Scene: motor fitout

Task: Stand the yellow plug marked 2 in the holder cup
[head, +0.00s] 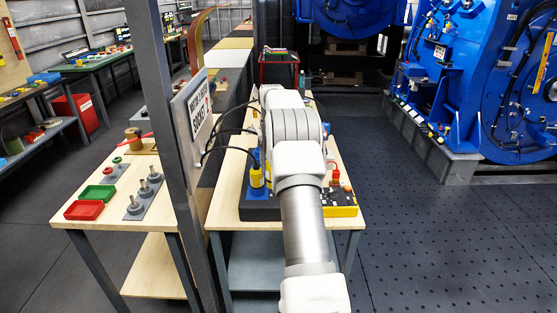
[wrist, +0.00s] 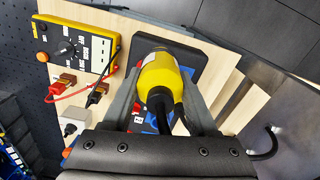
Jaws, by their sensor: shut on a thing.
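In the wrist view my gripper (wrist: 160,86) is shut on a yellow plug (wrist: 162,76), with one grey finger on each side of it. A black cable runs from the plug's near end back toward my palm. No number can be read on it. A black block (wrist: 188,62) lies beyond the plug; whether they touch, and where the holder cup is, I cannot tell. In the head view my arm hides my gripper. A yellow plug-like piece (head: 257,179) shows left of my arm, above a black base (head: 260,209); I cannot tell if it is the held plug.
A yellow meter with a dial (wrist: 74,48) sits on the wooden bench beside red and black leads. In the head view, a post with a sign (head: 192,115) stands left of my arm. A left bench holds red (head: 84,210) and green trays. Open floor lies right.

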